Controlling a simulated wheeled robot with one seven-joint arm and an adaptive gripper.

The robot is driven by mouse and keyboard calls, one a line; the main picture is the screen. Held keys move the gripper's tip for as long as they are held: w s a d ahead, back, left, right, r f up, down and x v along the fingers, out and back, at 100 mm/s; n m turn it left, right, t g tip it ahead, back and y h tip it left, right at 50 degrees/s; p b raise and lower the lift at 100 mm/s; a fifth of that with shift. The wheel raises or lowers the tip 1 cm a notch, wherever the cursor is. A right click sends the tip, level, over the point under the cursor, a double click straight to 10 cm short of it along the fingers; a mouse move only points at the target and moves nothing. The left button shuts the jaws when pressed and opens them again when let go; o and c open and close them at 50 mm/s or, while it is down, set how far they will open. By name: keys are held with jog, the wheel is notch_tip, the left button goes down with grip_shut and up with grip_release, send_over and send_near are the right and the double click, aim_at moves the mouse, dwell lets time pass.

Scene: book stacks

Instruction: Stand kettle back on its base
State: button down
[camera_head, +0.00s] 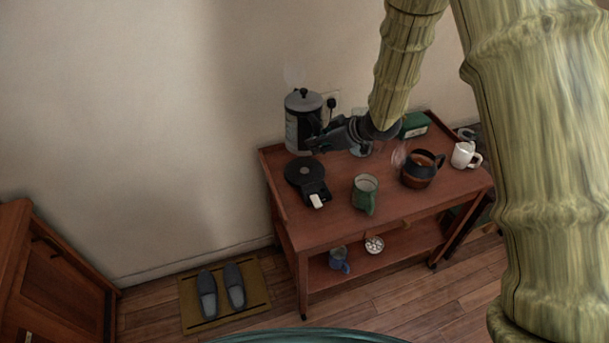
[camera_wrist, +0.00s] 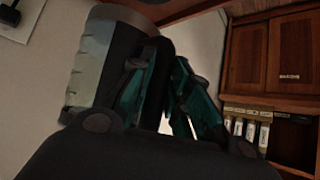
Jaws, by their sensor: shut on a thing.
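The black round base (camera_head: 300,170) is on the cart top, just below the kettle in the picture. The kettle appears raised off the base, but the exact gap is hard to tell. My gripper (camera_head: 318,143) comes from the right and is shut on the kettle's handle side. In the wrist view, the kettle (camera_wrist: 90,62) fills the upper left, with my gripper's fingers (camera_wrist: 165,85) at its dark handle; the grip is partly hidden.
A wall socket with a black plug (camera_head: 331,103) is behind. Slippers (camera_head: 221,288) lie on a floor mat.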

jog(key=shift+f+b, duration=0.95)
jog(key=shift+f, duration=0.45)
jog(key=shift+f+p, duration=0.9)
jog(key=shift+f, duration=4)
jog(key=c, duration=1.3)
grip_release()
jog(key=shift+f, duration=0.1)
jog(key=shift+c, duration=0.2)
jog(key=b+v, duration=0.2)
jog(key=v, duration=1)
